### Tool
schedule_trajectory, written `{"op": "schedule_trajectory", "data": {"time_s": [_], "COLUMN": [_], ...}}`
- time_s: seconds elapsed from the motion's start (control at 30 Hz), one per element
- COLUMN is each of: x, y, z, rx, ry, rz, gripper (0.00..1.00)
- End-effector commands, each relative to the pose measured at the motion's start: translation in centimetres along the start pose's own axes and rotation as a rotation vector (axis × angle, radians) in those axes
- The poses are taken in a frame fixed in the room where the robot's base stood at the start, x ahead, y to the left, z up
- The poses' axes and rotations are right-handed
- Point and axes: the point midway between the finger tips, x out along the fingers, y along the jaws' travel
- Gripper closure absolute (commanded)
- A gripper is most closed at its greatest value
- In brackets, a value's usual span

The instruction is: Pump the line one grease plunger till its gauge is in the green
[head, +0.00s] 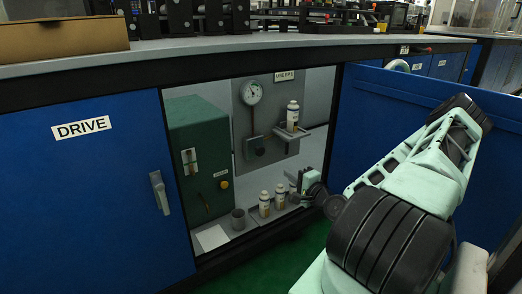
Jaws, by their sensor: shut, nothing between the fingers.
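A round white gauge (252,93) is mounted on a grey panel (241,120) inside the open cabinet bay. A thin pipe runs down from it to a dark grey block (254,147). The gauge is too small for me to read its needle or a green zone. I cannot make out the grease plunger for certain. My arm comes in from the right. My gripper (293,180) is shut and empty, low in the right of the bay, below the small shelf and just above the bottles. Its fingertips are small and partly hard to see.
A bottle (292,117) stands on the small shelf. Two bottles (264,204) (280,197) and a grey cup (238,218) stand on the bay floor near a white sheet (212,237). A green box (199,155) fills the left. Blue doors (85,200) flank the bay.

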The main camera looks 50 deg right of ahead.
Motion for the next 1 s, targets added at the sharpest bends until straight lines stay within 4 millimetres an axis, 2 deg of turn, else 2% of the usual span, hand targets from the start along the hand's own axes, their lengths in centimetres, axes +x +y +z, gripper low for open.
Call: {"op": "schedule_trajectory", "data": {"time_s": [0.23, 0.6, 0.77, 1.0], "x": [-0.7, -0.3, 1.7, 6.6], "y": [-0.7, -0.5, -0.4, -0.3], "z": [-0.2, -0.1, -0.1, -0.1], "rx": [-0.011, -0.011, -0.012, -0.012], "ry": [0.004, 0.003, 0.002, 0.001], "rz": [-0.02, -0.019, -0.021, -0.021], "gripper": [1.0, 1.0, 1.0, 1.0]}}
